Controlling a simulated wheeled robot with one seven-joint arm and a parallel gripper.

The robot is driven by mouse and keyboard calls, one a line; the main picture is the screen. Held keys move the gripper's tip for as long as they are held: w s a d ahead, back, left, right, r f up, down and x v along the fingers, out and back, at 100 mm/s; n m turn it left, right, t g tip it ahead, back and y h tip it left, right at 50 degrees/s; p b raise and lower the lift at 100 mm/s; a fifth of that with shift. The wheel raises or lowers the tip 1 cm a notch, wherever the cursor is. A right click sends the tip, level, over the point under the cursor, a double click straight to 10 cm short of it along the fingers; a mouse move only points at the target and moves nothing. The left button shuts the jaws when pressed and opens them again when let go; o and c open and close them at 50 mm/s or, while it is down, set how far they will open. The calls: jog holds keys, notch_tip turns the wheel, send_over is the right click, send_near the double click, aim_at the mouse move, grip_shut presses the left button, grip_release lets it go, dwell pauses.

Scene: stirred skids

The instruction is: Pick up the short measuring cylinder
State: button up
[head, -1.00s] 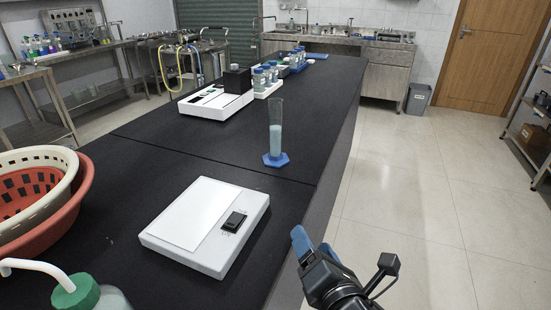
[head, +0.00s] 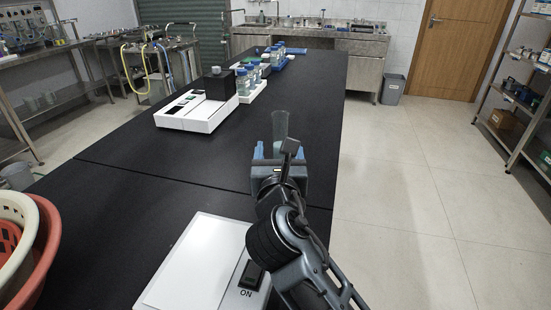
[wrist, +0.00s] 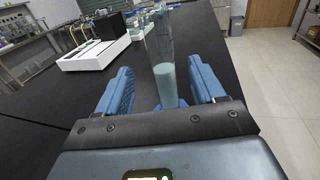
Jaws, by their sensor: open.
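The measuring cylinder (head: 280,124) is clear, with pale bluish liquid in its lower part, and stands upright on the black bench. In the head view my gripper (head: 279,158) is in front of it and hides its lower part and base. In the wrist view the cylinder (wrist: 165,68) rises between the two blue fingers of my gripper (wrist: 161,92), which are apart with a gap on each side. The fingers do not visibly touch it. I cannot tell exactly how deep it sits between them.
A white device (head: 200,265) with a black switch lies at the near bench edge, beneath my arm. Red and white baskets (head: 45,240) are at the left. A white instrument (head: 190,122) and blue-capped bottles (head: 250,72) stand farther back. The bench (head: 130,150) is clear at middle left.

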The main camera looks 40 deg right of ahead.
aim_at(280, 142)
jog(key=x, duration=0.5)
jog(key=shift+w+d+r+p, duration=0.2)
jog(key=shift+d+p, duration=0.1)
jog(key=shift+d, duration=0.05)
jog(key=shift+c, duration=0.3)
grip_shut()
